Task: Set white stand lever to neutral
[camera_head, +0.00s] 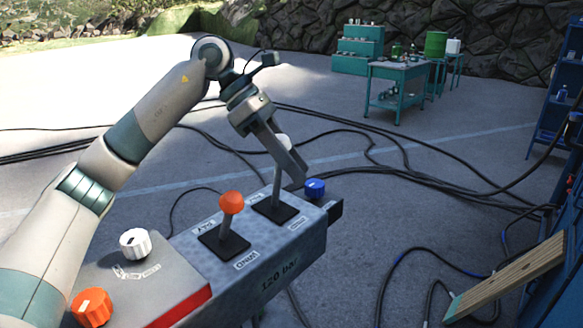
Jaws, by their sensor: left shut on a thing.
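The white lever (277,186) stands up from a black plate (277,211) at the far right end of the grey control stand (290,262). Its white knob (284,143) shows partly behind my gripper. My left gripper (292,167) comes down from above and is shut on the white lever near its top. The lever looks close to upright, but its exact position is partly hidden by the fingers. An orange-knobbed lever (231,203) stands on its own black plate to the left, apart from the gripper. My right gripper is not in view.
A blue knob (315,187) sits close to the right of the gripper. A white knob (135,243) and an orange knob (92,306) are at the near left. Black cables (400,172) cross the ground. A wooden board (505,276) leans at the right. A workbench (398,72) stands far back.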

